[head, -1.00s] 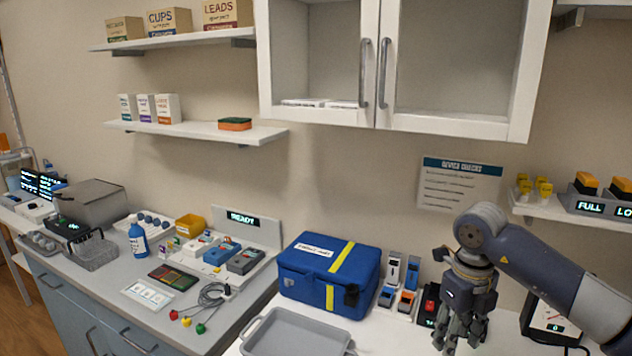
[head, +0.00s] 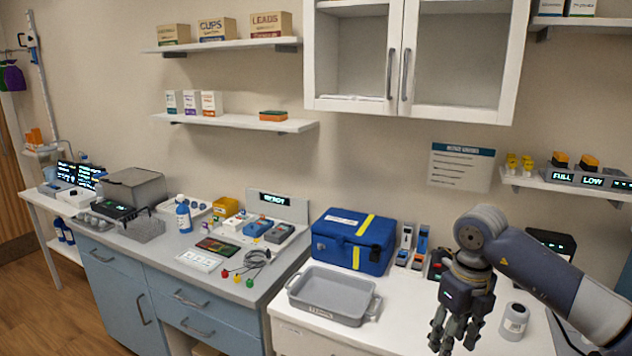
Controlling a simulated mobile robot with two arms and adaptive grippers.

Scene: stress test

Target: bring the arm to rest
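My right arm comes in from the right side of the head view, bent at the elbow with its forearm hanging down. My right gripper (head: 452,334) points downward above the white counter, at the right of the grey tray. Its fingers look apart in the picture, but I cannot tell clearly whether they are open or shut, and nothing is seen held in them. My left gripper is not in view.
A grey tray (head: 331,300) and a blue bag (head: 352,241) are on the white counter (head: 303,328). A small grey jar (head: 514,322) stands right of the gripper. Devices stand behind the arm. A wall cabinet (head: 455,112) hangs above. The blue-fronted counter (head: 190,262) holds several devices.

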